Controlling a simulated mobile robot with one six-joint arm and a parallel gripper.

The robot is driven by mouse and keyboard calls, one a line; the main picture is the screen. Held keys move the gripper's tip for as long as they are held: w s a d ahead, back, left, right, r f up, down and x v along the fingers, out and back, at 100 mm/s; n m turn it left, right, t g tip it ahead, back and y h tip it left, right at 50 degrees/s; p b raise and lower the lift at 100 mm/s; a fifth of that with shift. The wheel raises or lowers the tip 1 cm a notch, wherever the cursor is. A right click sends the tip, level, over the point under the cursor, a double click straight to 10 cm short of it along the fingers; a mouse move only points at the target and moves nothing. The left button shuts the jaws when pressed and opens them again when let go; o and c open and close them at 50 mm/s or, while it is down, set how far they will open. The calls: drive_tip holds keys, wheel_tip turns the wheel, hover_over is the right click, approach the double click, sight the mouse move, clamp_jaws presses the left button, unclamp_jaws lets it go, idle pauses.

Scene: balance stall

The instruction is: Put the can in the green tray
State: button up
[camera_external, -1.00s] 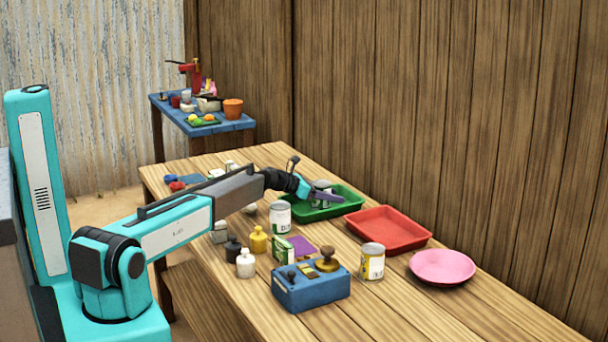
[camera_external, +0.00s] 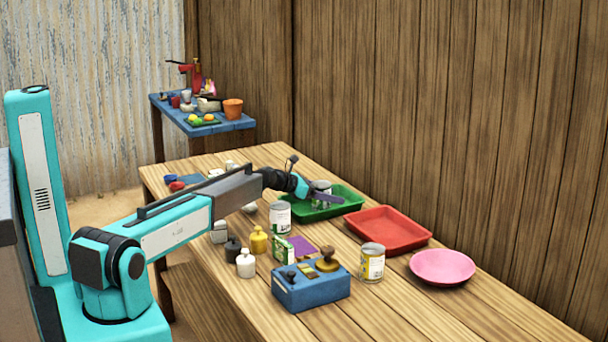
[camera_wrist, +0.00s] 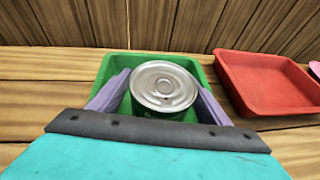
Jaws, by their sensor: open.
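A can (camera_wrist: 164,86) with a silver lid stands upright in the green tray (camera_wrist: 108,73), seen from above in the wrist view. My gripper (camera_wrist: 163,95) has one purple finger on each side of the can. The jaws are open around it. In the external view the can (camera_external: 321,189) shows partly behind a finger of my gripper (camera_external: 322,196), inside the green tray (camera_external: 350,206). The can's lower part is hidden by the gripper and the tray wall.
Right of the green tray lie a red tray (camera_external: 388,230) and a pink plate (camera_external: 442,267). Two other cans (camera_external: 280,217) (camera_external: 372,262), small bottles (camera_external: 246,264) and a blue box with knobs (camera_external: 311,287) stand nearer. The table's front right is clear.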

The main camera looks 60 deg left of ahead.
drive_tip(key=b+v, duration=0.2)
drive_tip(key=v, duration=0.9)
drive_tip(key=shift+s+a, duration=0.1)
drive_tip(key=shift+s, duration=0.15)
drive_tip(key=shift+w, duration=0.1)
drive_tip(key=shift+p+x, duration=0.8)
drive_tip(key=shift+x, duration=4.4)
drive_tip(key=shift+r, duration=0.1)
drive_tip(key=shift+b+v, duration=0.85)
drive_tip(key=shift+v, duration=4.5)
drive_tip(key=p+x, duration=0.2)
drive_tip(key=x, duration=1)
drive_tip(key=shift+w, duration=0.25)
drive_tip(key=shift+s+r, duration=0.2)
drive_tip(key=shift+r, duration=1.85)
